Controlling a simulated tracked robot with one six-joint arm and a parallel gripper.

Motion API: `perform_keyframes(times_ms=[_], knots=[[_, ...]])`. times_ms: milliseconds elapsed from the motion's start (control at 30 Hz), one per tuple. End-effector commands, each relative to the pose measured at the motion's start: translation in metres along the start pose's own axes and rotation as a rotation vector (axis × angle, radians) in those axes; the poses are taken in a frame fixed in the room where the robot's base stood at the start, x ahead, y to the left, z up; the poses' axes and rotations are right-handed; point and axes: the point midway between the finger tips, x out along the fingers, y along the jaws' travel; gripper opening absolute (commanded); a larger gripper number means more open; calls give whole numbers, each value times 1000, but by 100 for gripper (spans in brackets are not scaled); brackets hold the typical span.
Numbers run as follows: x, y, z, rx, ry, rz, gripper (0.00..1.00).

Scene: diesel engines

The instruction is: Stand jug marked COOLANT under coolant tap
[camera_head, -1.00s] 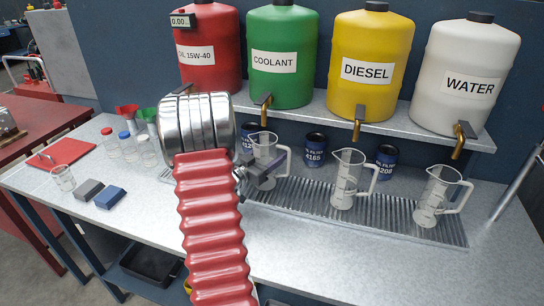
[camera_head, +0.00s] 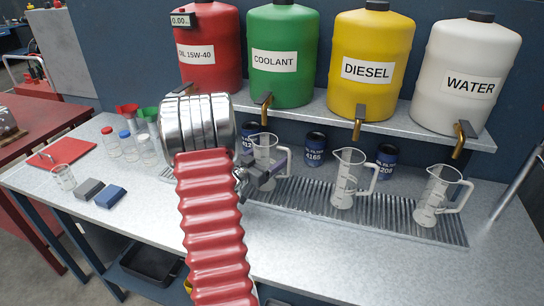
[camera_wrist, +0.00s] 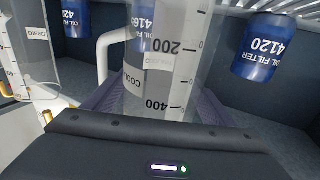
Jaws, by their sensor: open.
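The clear jug (camera_wrist: 160,75) stands between my jaws in the wrist view, with part of a label reading "COO" and marks 200 and 400. In the head view this jug (camera_head: 265,146) is upright on the grated tray, below the brass coolant tap (camera_head: 263,104) of the green COOLANT tank (camera_head: 281,60). My gripper (camera_head: 268,172) is open around the jug's lower body, partly hiding it. Whether a jaw touches the jug I cannot tell. The exact alignment of its mouth with the tap is also unclear.
Two more clear jugs stand on the grated tray (camera_head: 385,222) under the yellow DIESEL tank (camera_head: 370,55) and white WATER tank (camera_head: 465,80). Blue oil filters (camera_head: 315,147) stand behind. The front bench is clear; bottles and blocks sit at left.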

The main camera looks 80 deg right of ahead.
Motion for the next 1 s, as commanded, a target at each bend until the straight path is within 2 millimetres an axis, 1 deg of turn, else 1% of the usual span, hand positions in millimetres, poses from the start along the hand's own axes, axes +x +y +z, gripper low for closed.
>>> perform_keyframes(times_ms=[67, 233, 367, 600, 733, 900, 1000], knots=[[0, 0, -2, 1, 0, 0, 78], [-15, -1, -2, 0, -1, -3, 78], [-35, -2, -2, 0, -1, -3, 78], [-76, -1, -2, -1, -1, -4, 78], [-97, -1, -2, 0, 0, -4, 78], [-115, -1, -2, 0, 0, -3, 78], [-119, 0, -2, 0, 0, -1, 78]])
